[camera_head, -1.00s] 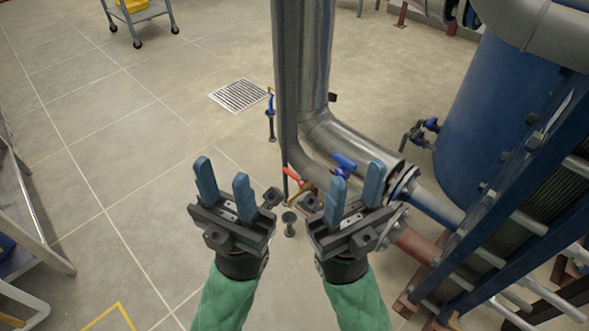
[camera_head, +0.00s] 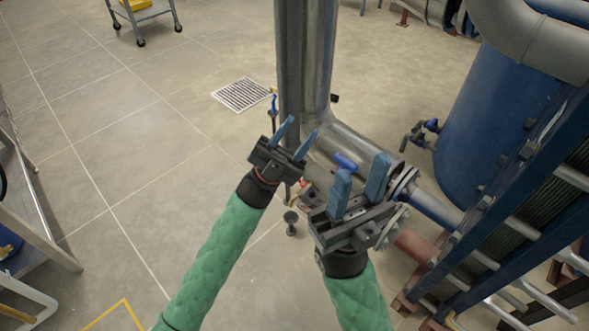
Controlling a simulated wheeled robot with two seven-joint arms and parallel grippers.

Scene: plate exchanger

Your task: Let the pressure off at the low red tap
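The low red tap is mostly hidden behind my grippers; only a small reddish part (camera_head: 304,188) shows low by the foot of the steel pipe. My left gripper (camera_head: 295,138) is open and empty, in front of the vertical pipe in the picture, up and left of that part. I cannot tell whether it touches anything. My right gripper (camera_head: 359,187) is open and empty, nearer to me and to the right, in front of the pipe bend. A blue handle (camera_head: 345,162) shows just behind the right gripper's fingers.
The steel pipe (camera_head: 318,60) rises in the middle. A blue vessel (camera_head: 485,110) and the plate exchanger frame (camera_head: 500,190) stand at the right. A floor drain (camera_head: 242,95) lies left of the pipe. A small funnel-like stand (camera_head: 291,222) is below the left gripper. Open floor lies left.

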